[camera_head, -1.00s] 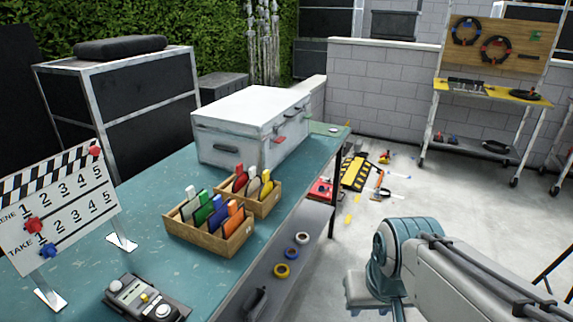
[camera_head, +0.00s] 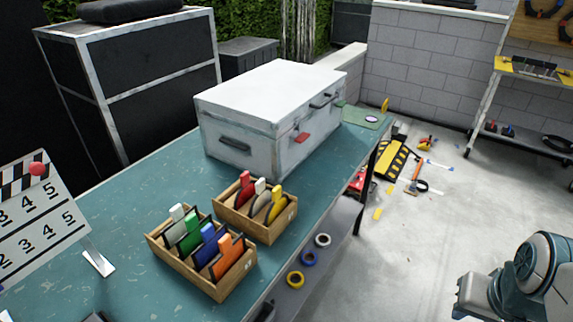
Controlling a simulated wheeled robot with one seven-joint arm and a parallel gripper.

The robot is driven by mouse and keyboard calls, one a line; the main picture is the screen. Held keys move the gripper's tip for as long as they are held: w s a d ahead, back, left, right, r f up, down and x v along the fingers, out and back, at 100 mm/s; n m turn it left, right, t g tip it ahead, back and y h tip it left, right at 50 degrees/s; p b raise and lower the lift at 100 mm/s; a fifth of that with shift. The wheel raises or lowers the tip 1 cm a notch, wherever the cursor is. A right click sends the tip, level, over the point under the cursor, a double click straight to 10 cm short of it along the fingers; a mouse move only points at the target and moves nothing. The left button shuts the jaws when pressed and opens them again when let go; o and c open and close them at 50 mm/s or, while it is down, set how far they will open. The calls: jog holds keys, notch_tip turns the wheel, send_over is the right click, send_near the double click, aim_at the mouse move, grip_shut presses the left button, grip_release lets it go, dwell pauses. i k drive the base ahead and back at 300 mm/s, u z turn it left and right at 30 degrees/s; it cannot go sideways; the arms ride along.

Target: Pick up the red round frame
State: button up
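A red frame (camera_head: 245,191) stands upright at the left end of the smaller wooden box (camera_head: 273,228) on the teal table. A white frame (camera_head: 260,194) and a yellow frame (camera_head: 275,206) stand beside it in the same box. The frames look rounded, with their lower parts hidden by the box wall. My gripper is not in view; only links of my arm show at the lower right, apart from the table.
A larger wooden box (camera_head: 212,287) with white, green, blue and orange frames stands just in front. A white case (camera_head: 246,135) sits behind. A clapperboard (camera_head: 38,216) stands at left. Tape rolls lie on the lower shelf (camera_head: 338,232).

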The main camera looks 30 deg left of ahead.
aim_at(247, 191)
jog(key=u, duration=0.35)
jog(key=i, duration=0.7)
jog(key=u, duration=1.1)
jog(key=i, duration=0.25)
jog(key=u, duration=0.2)
